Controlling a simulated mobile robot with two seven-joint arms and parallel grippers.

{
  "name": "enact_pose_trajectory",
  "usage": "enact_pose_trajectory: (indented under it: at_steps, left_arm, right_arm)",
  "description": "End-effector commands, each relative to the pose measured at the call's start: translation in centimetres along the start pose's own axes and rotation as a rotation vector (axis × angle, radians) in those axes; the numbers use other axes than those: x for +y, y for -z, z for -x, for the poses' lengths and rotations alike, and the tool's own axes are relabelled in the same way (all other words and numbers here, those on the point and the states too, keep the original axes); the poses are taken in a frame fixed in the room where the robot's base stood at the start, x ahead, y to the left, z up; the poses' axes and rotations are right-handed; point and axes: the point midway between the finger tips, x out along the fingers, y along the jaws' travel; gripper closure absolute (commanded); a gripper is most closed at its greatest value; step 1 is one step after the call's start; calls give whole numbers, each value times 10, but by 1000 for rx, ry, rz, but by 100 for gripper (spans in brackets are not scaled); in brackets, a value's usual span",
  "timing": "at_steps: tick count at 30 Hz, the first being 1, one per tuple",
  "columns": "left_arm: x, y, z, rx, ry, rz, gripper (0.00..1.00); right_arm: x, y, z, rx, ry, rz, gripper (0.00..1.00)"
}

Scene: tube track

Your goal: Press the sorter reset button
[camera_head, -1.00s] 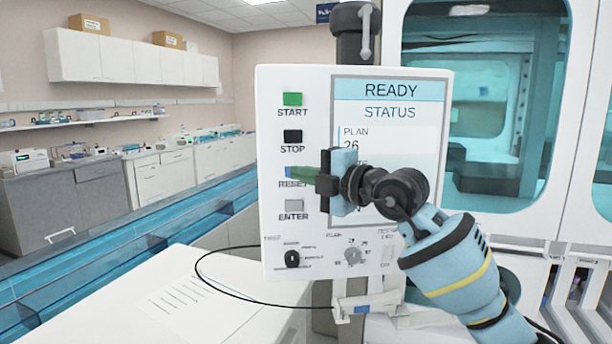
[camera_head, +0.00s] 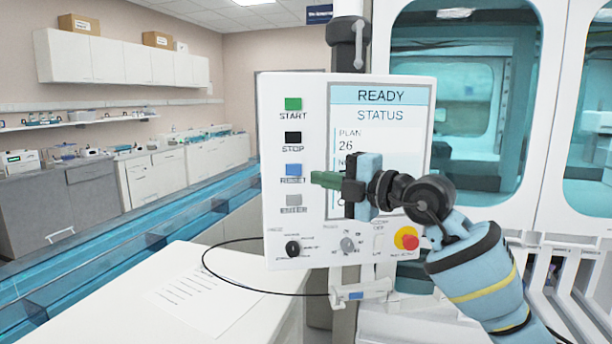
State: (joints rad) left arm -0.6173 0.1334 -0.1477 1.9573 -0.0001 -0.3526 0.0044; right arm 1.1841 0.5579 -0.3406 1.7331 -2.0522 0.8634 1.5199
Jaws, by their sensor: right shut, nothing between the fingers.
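The sorter's control panel (camera_head: 312,240) is white and upright, with a screen (camera_head: 381,95) reading READY, STATUS and PLAN 26. The blue reset button (camera_head: 293,170) is fully visible in the left button column, below the black STOP button (camera_head: 293,138) and above the grey ENTER button (camera_head: 293,200). Its label is blurred. My right gripper (camera_head: 318,179) comes in from the right in front of the panel. Its green fingers are shut and empty, with the tips to the right of the reset button, apart from it in the picture. My left gripper is not in view.
A green START button (camera_head: 293,104) tops the column. Knobs and a red emergency stop (camera_head: 406,239) on yellow sit along the panel's bottom. A white table (camera_head: 240,305) with a paper sheet stands in front, and a black cable loops across it.

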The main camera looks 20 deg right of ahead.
Motion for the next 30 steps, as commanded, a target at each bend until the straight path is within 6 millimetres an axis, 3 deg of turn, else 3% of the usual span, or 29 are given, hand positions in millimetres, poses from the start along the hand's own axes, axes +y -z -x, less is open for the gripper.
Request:
enact_pose_trajectory:
  at_steps: [6,12,30]
  left_arm:
    - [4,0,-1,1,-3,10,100]
    - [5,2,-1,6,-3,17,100]
    - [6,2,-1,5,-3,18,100]
  right_arm:
    - [-3,0,37,-1,4,0,100]
    - [-2,0,53,1,4,0,100]
    - [-1,1,55,1,2,0,100]
